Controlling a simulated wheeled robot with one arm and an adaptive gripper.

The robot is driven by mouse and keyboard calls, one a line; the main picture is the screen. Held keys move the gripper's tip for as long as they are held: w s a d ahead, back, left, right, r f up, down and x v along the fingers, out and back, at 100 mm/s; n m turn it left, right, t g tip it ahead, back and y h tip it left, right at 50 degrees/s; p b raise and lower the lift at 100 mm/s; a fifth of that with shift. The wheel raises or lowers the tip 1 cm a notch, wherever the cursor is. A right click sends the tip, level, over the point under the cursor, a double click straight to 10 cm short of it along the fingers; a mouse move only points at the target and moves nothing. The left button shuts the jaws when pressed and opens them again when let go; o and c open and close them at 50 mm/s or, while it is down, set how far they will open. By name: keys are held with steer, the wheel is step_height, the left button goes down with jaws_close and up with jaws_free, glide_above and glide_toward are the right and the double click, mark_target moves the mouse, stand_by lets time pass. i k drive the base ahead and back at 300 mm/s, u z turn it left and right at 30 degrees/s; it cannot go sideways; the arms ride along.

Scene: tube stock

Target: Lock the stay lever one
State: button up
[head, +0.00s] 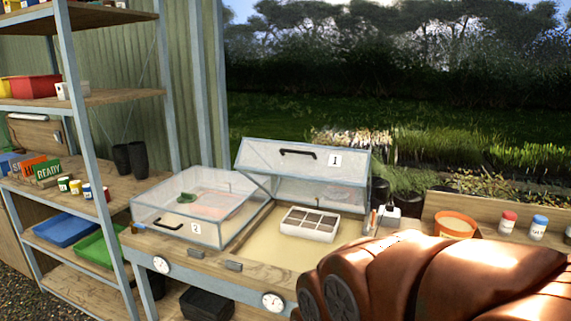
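A clear lid marked 1 (335,160) with a black handle stands raised and tilted over the right-hand frame (262,250) on the bench. Two small grey lever-like parts sit on the bench's front edge, one on the left (195,253) and one on the right (228,265). I cannot tell which, if either, is stay lever one, nor whether it is locked. A clear lid marked 2 (172,200) lies shut over the left-hand frame. My gripper is not in view.
A white tray with dark cells (310,210) sits in the open frame. My copper-brown arm covers the lower right. Dials (272,301) are on the bench front. An orange pot (455,225) and small bottles stand right. A loaded shelf rack (90,130) stands left.

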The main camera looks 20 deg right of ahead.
mark_target(372, 226)
steer(key=z, duration=1.2)
steer(key=k, duration=0.65)
steer(key=u, duration=0.6)
steer(key=i, duration=1.35)
steer(key=u, duration=0.35)
